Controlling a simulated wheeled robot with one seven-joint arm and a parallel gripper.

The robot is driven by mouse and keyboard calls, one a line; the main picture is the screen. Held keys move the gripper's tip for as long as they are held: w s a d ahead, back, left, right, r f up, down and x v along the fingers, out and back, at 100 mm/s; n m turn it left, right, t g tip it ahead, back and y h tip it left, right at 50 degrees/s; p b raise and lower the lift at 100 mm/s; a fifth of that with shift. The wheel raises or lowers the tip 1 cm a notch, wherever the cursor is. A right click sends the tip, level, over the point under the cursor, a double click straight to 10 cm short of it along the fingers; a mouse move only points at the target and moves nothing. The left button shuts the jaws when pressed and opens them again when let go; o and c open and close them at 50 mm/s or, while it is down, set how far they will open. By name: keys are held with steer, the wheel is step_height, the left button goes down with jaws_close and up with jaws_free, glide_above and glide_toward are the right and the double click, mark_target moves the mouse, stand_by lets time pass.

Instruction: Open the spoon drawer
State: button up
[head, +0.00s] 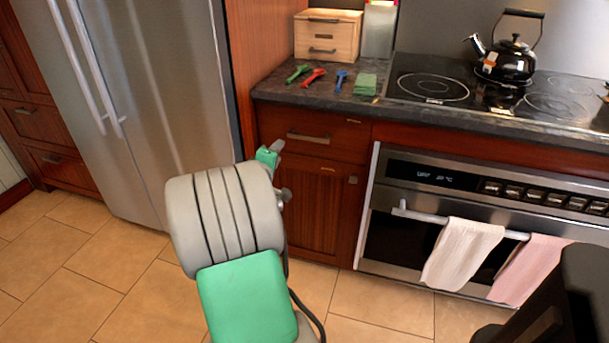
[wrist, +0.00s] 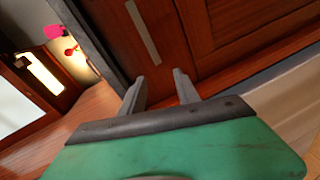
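A dark reddish-brown drawer (head: 315,130) with a horizontal metal bar handle (head: 308,138) sits under the counter, left of the oven. It looks shut. The drawer front also shows in the wrist view (wrist: 175,45), with its handle (wrist: 143,32) slanting ahead of my fingers. My gripper (head: 276,149) is just left of the drawer in the head view, partly hidden behind my own arm. In the wrist view my gripper (wrist: 160,85) has its two fingers apart with nothing between them. The fingertips appear short of the handle, apart from it.
Green (head: 298,73), red (head: 313,77) and blue (head: 341,80) utensils lie on the counter (head: 290,92) near a small wooden drawer box (head: 327,35). A cabinet door (head: 318,205) is below the drawer. The fridge (head: 150,90) stands left; the oven (head: 400,235) with towels stands right.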

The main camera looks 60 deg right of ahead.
steer(key=n+h+b, duration=0.1)
steer(key=h, duration=0.1)
glide_toward(307, 139)
steer(key=shift+n+g, duration=0.3)
steer(key=shift+g, duration=0.1)
steer(key=d, duration=0.2)
steer(key=w+d, duration=0.1)
steer(key=d, duration=0.5)
steer(key=shift+w+r+b, duration=0.1)
steer(key=shift+w+b, duration=0.15)
steer(key=shift+b, duration=0.1)
jaws_close()
